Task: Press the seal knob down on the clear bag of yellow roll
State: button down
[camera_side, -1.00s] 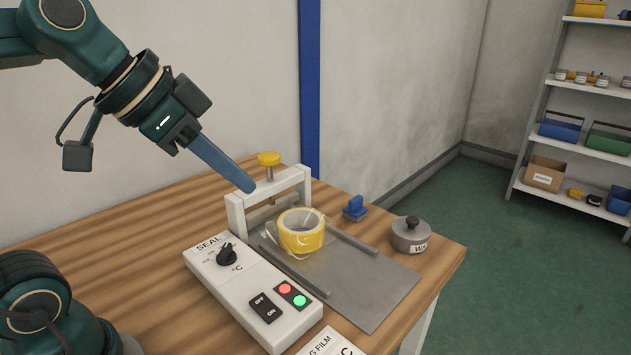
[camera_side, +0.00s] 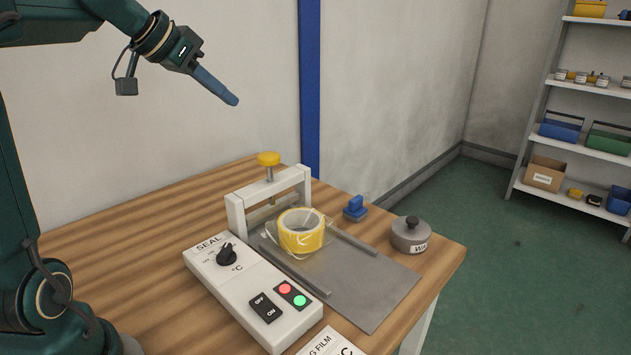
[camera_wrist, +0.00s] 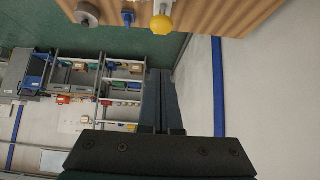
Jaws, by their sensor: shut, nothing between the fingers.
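The yellow seal knob (camera_side: 269,158) tops a plunger on the white press frame (camera_side: 303,175) in the side view. The knob also shows at the top of the wrist view (camera_wrist: 161,27). The yellow roll (camera_side: 301,238) lies in a clear bag (camera_side: 322,249) on the grey plate, in front of the frame. My gripper (camera_side: 233,100) is shut and empty, in the air above and to the left of the knob, apart from it. In the wrist view its fingers (camera_wrist: 160,75) are together.
A control box (camera_side: 248,290) with a dial and buttons stands in front of the frame. A blue block (camera_side: 355,208) and a grey lidded pot (camera_side: 411,235) stand to the right. The wooden table (camera_side: 130,250) is clear at left. Shelves (camera_side: 575,110) stand far right.

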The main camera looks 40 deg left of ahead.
send_over(274, 152)
jog(key=s, duration=0.4)
jog(key=f, duration=0.7)
jog(key=shift+w+d, duration=0.1)
jog(key=shift+w, duration=0.15)
notch_tip(274, 152, down, 2)
jog(key=shift+w+f, duration=0.1)
jog(key=shift+w, duration=0.05)
jog(key=shift+f, duration=0.95)
